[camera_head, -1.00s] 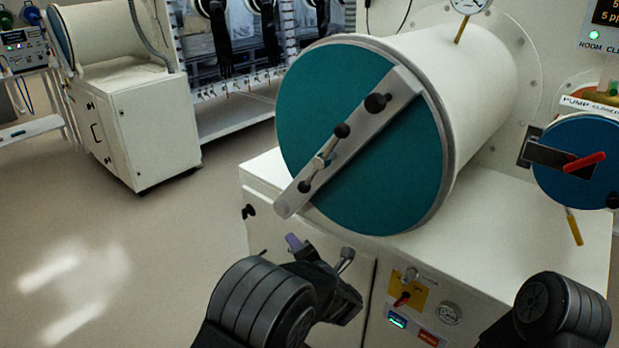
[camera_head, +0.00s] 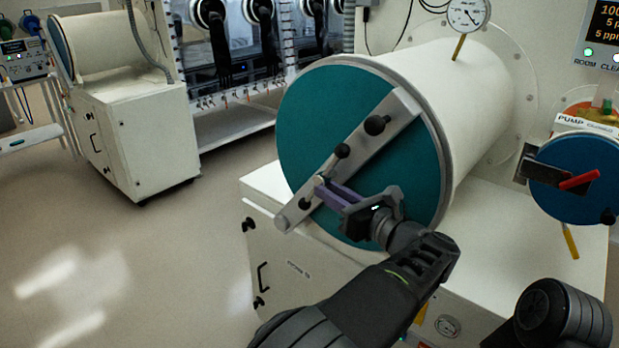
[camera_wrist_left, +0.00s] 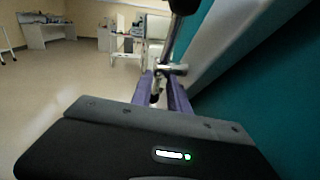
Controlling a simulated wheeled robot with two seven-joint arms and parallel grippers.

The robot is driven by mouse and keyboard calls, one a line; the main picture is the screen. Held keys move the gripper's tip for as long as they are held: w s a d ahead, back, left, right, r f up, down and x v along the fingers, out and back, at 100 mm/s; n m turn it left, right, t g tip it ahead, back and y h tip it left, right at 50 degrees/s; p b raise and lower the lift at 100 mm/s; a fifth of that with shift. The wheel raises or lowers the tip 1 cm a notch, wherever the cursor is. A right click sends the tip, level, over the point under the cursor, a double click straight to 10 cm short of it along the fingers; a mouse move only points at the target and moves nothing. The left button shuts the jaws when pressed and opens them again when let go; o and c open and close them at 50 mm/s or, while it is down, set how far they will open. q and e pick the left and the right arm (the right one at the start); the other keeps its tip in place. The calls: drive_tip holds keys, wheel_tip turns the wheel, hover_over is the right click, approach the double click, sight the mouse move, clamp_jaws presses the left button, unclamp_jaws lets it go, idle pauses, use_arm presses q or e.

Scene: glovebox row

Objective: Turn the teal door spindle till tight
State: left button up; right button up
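The teal door (camera_head: 330,100) is a round disc on the end of a white cylinder, crossed by a slanted grey bar (camera_head: 375,140). Its spindle handle is a thin silver rod with a black knob (camera_head: 342,151) at the upper end and another knob (camera_head: 305,204) at the lower end. My left gripper (camera_head: 328,190) is at the spindle with its purple fingers reaching the handle. In the left wrist view the fingers (camera_wrist_left: 163,92) stand apart, with the lower part of the handle between them and the silver hub (camera_wrist_left: 172,69) just beyond. Firm contact is not visible. My right gripper is out of view.
A smaller blue door (camera_head: 578,165) with a red handle (camera_head: 580,180) is at the right. A gauge (camera_head: 468,14) stands above the cylinder. A white cabinet (camera_head: 145,135) stands at the left. The floor at left is clear.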

use_arm(q)
drive_tip(key=p+x, duration=0.2)
drive_tip(key=x, duration=0.4)
drive_tip(key=shift+a, duration=0.1)
drive_tip(key=shift+w+a, duration=0.3)
drive_tip(key=shift+w, duration=0.1)
drive_tip(key=shift+c, duration=0.2)
clamp_jaws()
idle(0.8)
